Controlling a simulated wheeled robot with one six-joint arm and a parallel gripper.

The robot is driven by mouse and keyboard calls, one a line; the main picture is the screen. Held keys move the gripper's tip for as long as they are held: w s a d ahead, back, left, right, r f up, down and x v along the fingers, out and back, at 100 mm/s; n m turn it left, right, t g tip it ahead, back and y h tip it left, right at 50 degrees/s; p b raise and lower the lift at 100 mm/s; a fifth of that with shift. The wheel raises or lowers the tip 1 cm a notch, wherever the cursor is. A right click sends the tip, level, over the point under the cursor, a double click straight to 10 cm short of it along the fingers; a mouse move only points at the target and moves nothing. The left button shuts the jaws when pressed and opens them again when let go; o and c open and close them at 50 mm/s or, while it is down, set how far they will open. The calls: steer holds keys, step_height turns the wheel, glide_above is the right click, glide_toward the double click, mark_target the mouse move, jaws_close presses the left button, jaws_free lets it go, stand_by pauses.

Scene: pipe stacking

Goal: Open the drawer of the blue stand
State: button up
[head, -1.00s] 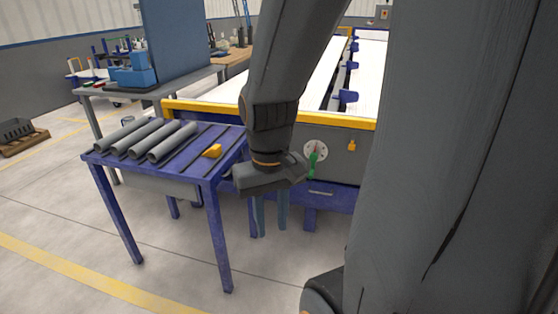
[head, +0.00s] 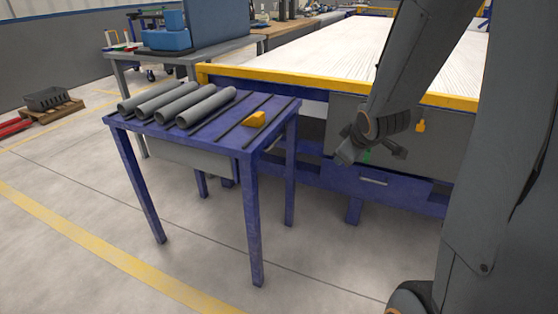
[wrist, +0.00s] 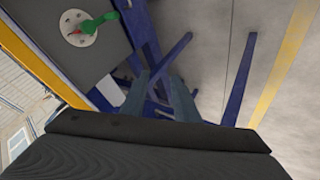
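The blue stand (head: 272,122) is left of centre in the head view. Its drawer (head: 192,157) is a grey box under the top; no gap or handle is clear from here. My gripper (head: 347,151) is right of the stand, in front of the large machine, and not touching the drawer. In the wrist view my gripper (wrist: 160,88) has its two fingers apart with nothing between them. Blue legs (wrist: 238,85) show beyond the fingers there. The drawer cannot be made out in the wrist view.
The large machine (head: 350,105) with a yellow edge stands behind and right. The floor (head: 200,235) in front is clear.

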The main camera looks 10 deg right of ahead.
steer(key=w+a+f+n+t+y+b, duration=0.3)
steer(key=w+f+n+t+b, duration=0.35)
steer(key=w, duration=0.55)
steer(key=w+a+f+n+t+y+b, duration=0.2)
steer(key=w+a+n+y+b, duration=0.6)
steer(key=b, duration=0.6)
steer(key=shift+w+a+n+y, duration=0.4)
steer(key=shift+w+a+n, duration=0.25)
steer(key=shift+a+n, duration=0.4)
steer(key=shift+t, duration=0.25)
jaws_close()
